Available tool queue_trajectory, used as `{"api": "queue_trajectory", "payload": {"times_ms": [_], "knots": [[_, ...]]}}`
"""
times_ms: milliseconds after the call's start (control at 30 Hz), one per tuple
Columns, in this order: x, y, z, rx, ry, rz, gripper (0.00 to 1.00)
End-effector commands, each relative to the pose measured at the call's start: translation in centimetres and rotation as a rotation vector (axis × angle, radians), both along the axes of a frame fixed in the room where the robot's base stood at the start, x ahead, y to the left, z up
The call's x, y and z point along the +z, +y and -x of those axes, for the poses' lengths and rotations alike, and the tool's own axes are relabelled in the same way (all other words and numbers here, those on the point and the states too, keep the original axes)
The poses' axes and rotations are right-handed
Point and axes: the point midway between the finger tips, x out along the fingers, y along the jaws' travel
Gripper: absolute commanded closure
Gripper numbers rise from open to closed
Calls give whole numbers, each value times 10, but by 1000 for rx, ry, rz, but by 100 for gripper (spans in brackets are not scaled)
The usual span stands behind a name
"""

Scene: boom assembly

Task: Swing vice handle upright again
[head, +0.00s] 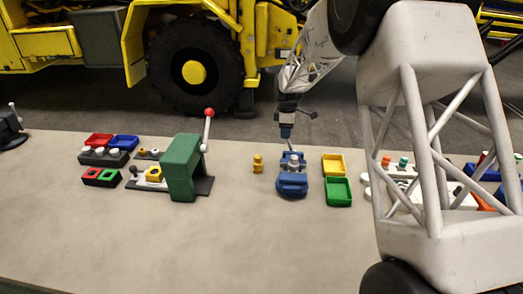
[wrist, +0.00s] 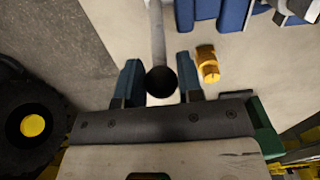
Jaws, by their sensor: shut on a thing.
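The blue vice (head: 291,184) stands on the table near the middle of the head view. Its thin grey handle (head: 290,146) rises from its back toward my gripper and looks slightly tilted; most of it is small or covered there. In the wrist view the grey handle rod (wrist: 157,35) ends in a black ball knob (wrist: 161,81). My gripper (head: 286,131) is above and behind the vice, pointing down. In the wrist view its blue fingers (wrist: 160,85) are on both sides of the knob, shut on the handle end.
A small yellow part (head: 258,163) stands left of the vice, and yellow (head: 334,165) and green (head: 338,191) trays lie to its right. A green press (head: 183,168) with a red-knobbed lever (head: 207,130) stands further left. The front of the table (head: 200,245) is clear.

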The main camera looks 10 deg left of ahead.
Motion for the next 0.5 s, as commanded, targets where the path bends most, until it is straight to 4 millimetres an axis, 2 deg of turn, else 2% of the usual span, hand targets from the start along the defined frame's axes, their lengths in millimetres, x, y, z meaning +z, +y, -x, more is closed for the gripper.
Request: {"api": "queue_trajectory", "payload": {"times_ms": [133,167,233,500], "knots": [[1,0,-1,0,-3,0,78],[1,0,-1,-1,-3,0,65],[1,0,-1,-1,-2,0,54],[0,0,0,0,-1,0,53]]}}
